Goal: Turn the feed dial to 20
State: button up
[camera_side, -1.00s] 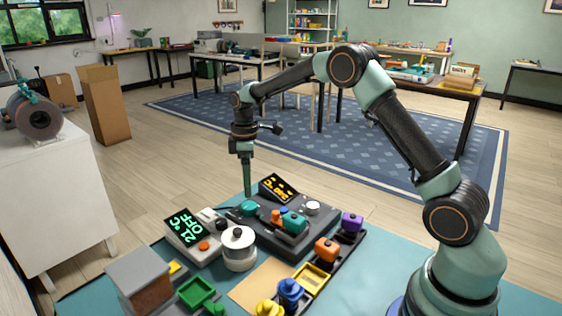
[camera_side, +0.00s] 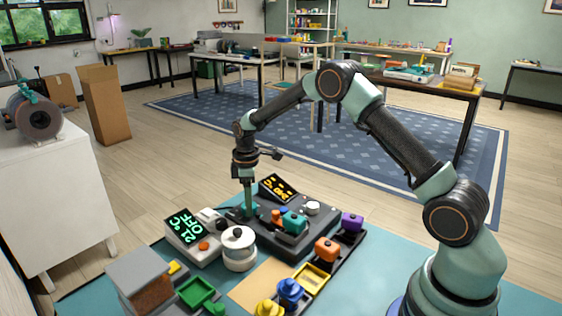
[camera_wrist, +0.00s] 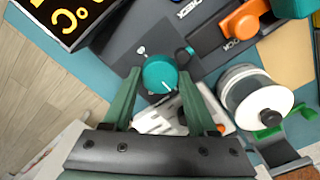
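The feed dial is a round teal knob (camera_wrist: 160,73) with a white pointer line, set on a dark grey machine panel (camera_wrist: 135,45). In the wrist view its line points down and to the right. My gripper (camera_wrist: 159,82) is open, with one finger on each side of the dial; I cannot tell whether they touch it. In the side view my gripper (camera_side: 249,211) points straight down at the dial, mostly hiding it. The machine's tilted screen (camera_side: 279,188) shows yellow characters that I cannot read fully.
A white box with a green "21°C OFF" display (camera_side: 184,227) stands to the left. A white spool (camera_side: 239,248) sits close in front of the dial. Orange and teal parts (camera_side: 293,222) rise from the machine just right of my gripper. Coloured bins (camera_side: 312,277) lie nearer.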

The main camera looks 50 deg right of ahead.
jog(key=shift+c, duration=1.1)
jog(key=shift+m, duration=0.4)
jog(key=m, duration=0.5)
jog(key=shift+m, duration=0.3)
jog(key=m, duration=0.5)
jog(key=shift+m, duration=0.3)
jog(key=o, duration=1.4)
